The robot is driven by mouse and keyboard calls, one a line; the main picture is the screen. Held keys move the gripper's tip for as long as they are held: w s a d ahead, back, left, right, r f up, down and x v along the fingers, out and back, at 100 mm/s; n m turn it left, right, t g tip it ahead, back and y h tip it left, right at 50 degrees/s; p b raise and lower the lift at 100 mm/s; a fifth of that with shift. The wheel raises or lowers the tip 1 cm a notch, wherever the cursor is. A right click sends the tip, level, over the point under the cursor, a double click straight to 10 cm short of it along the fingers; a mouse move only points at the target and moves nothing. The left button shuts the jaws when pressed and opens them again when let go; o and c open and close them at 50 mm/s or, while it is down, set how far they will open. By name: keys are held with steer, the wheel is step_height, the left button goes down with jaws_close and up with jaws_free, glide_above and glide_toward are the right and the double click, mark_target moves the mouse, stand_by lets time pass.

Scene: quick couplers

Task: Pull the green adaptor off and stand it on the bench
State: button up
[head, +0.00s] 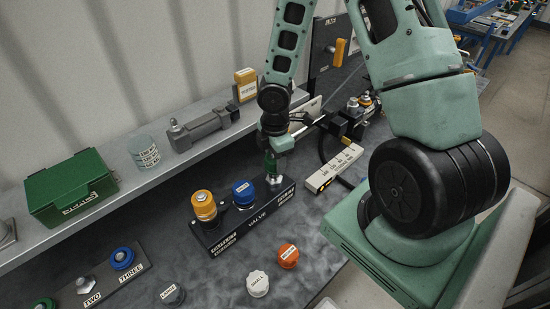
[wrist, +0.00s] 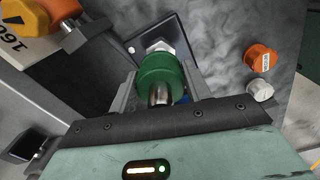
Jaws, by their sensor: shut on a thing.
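The green adaptor (wrist: 162,76) is between my gripper's fingers (wrist: 160,88) in the wrist view, and the fingers are shut on it. A metal stem shows on its near side and a metal hex part on its far side, over a dark plate. In the head view the green adaptor (head: 270,163) is upright under my gripper (head: 271,158), at the right end of the dark valve block (head: 255,221). I cannot tell whether it is still seated there. The bench (head: 215,272) is dark grey and mottled.
On the block stand an orange coupler (head: 204,206) and a blue coupler (head: 243,193). A white labelled bar (head: 333,167) lies to the right. White (head: 258,283), orange (head: 288,255) and grey (head: 172,294) caps lie in front. A numbered rack (head: 103,283) is at left. Bare bench lies between.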

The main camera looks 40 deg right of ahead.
steer(key=shift+r, duration=0.2)
step_height(320, 180, up, 4)
steer(key=p, duration=0.4)
stand_by(0.4)
steer(key=shift+f, duration=0.1)
stand_by(0.5)
